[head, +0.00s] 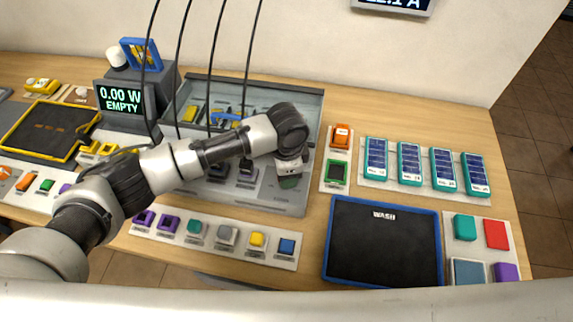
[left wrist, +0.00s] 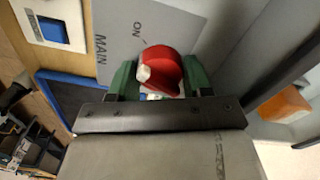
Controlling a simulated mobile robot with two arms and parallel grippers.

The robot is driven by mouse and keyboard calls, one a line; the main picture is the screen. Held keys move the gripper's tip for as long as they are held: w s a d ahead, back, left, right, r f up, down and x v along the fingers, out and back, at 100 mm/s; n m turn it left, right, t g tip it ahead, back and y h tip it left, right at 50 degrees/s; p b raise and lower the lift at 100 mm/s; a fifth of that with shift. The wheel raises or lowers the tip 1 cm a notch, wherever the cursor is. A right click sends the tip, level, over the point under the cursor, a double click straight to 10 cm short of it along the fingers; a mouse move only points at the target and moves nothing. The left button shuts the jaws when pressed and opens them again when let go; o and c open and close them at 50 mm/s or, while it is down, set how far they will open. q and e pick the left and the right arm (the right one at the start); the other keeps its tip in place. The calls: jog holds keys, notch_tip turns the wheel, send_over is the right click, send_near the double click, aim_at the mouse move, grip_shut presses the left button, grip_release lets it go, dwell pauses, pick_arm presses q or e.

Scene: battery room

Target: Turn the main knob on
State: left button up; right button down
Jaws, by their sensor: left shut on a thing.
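The red main knob (left wrist: 166,65) shows in the left wrist view on a grey panel (left wrist: 150,22) printed "MAIN" and "ON". A white mark on the knob is at its left side, below the short line beside "ON". My left gripper (left wrist: 160,80) has a green finger on each side of the knob and is shut on it. In the head view my left gripper (head: 289,180) is at the right end of the grey tray-like panel (head: 262,201); the knob is hidden there under my gripper. My right gripper is in neither view.
A display (head: 121,101) reads "0.00 W EMPTY". Right of the panel are an orange block (head: 341,136), a green-framed piece (head: 336,173), several teal-edged blue cells and a blue-edged black "WASH" mat (head: 384,245). A row of coloured blocks lies in front. Cables hang above the panel.

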pick_arm(q)
jog(key=shift+m+p, duration=0.65)
jog(key=shift+m, duration=1.55)
jog(key=o, duration=0.9)
jog(key=shift+r, duration=0.1)
notch_tip(320, 180, up, 11)
jog(key=shift+f+b, duration=0.15)
jog(key=shift+b, duration=0.85)
